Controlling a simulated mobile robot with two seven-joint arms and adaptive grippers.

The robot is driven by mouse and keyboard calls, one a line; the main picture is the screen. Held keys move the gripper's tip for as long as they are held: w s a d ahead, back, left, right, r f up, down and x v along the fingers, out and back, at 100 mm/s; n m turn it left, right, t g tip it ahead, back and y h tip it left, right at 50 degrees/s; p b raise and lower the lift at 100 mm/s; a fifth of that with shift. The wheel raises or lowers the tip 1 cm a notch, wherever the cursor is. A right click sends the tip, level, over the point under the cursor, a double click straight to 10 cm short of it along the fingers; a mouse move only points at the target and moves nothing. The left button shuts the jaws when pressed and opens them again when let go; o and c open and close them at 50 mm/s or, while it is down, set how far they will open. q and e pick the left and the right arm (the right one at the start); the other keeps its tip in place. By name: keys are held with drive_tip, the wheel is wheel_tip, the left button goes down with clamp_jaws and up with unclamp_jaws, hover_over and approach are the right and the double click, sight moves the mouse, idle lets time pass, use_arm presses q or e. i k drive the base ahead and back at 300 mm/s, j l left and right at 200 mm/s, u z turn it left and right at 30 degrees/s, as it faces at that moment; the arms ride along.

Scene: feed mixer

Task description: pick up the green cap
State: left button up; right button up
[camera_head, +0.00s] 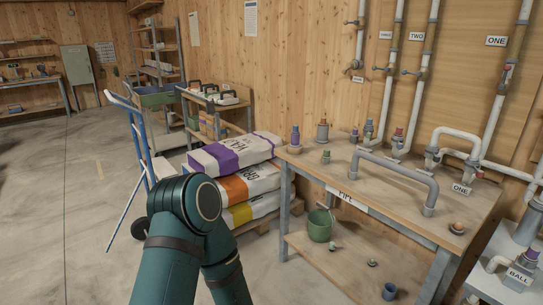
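A small fitting with a green top (326,156) stands upright on the wooden table (400,185), near its left end. It looks like the green cap, but it is too small to be sure. One of my teal arms rises from the bottom, bends at an elbow left of the table and goes back down out of the picture. Neither gripper shows.
A green bucket (319,226), a blue cup (389,291) and small parts are on the table's lower shelf. A grey bent pipe (395,172) stands on the tabletop. Stacked feed bags (240,185) and a blue hand truck (137,140) are left of the table. The left floor is clear.

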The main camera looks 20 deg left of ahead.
sight(327, 157)
drive_tip(key=u, duration=0.3)
drive_tip(key=z, duration=1.8)
drive_tip(key=u, duration=1.8)
drive_tip(key=z, duration=0.5)
drive_tip(key=i+j+z, duration=0.25)
drive_tip(key=z, duration=0.2)
drive_tip(key=i+j+z, duration=0.1)
drive_tip(key=j+z, duration=0.3)
drive_tip(key=j, duration=0.15)
